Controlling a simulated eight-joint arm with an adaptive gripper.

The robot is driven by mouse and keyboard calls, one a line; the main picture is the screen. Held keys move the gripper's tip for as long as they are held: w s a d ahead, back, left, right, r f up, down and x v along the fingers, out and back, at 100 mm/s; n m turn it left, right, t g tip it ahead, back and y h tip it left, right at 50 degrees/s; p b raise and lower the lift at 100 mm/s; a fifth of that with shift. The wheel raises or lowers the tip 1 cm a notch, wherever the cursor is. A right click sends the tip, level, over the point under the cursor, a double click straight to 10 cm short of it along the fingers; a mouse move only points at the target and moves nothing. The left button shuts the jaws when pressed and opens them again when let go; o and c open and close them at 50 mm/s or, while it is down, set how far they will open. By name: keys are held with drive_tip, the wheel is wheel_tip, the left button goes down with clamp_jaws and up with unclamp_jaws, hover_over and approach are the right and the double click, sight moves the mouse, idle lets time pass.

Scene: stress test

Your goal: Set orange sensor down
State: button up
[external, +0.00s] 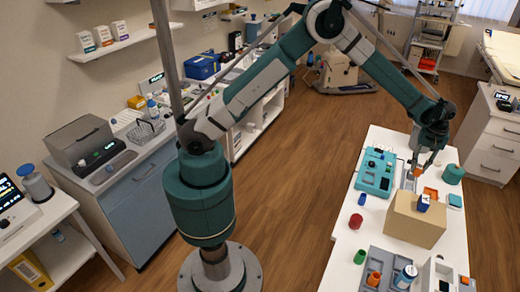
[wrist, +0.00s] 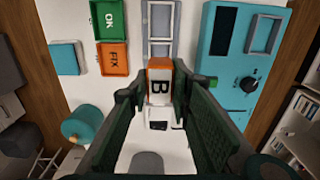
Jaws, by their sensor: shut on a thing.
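My gripper (external: 426,155) is over the far part of the white table, pointing down. In the wrist view my gripper (wrist: 160,88) is shut on the orange sensor (wrist: 159,68), a small block with an orange end and a white face marked "B". The sensor shows as a small orange patch (external: 418,171) below the fingers in the external view. A grey slotted rack (wrist: 160,30) lies just beyond the sensor in the wrist view. I cannot tell whether the sensor touches anything below it.
A green "OK" tray (wrist: 109,19) and orange "FIX" tray (wrist: 113,58) lie left of the rack. A teal device with a knob (wrist: 235,60) lies right. A teal cylinder (external: 452,174) stands right.

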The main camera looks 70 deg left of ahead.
sight(419, 175)
drive_tip(key=shift+s+d+f+b, duration=0.1)
drive_tip(key=shift+s+d+b, duration=0.45)
drive_tip(key=shift+d+b, duration=0.15)
drive_tip(key=s+d+b, duration=0.3)
drive_tip(key=shift+s+d, duration=0.2)
drive_tip(key=shift+s, duration=0.05)
drive_tip(key=shift+s+d+r+b, duration=0.25)
drive_tip(key=shift+s+b, duration=0.05)
drive_tip(key=shift+s, duration=0.05)
drive_tip(key=shift+f, duration=0.1)
drive_tip(key=shift+f, duration=3.05)
drive_tip(key=shift+f+b, duration=0.35)
drive_tip(key=shift+f, duration=1.5)
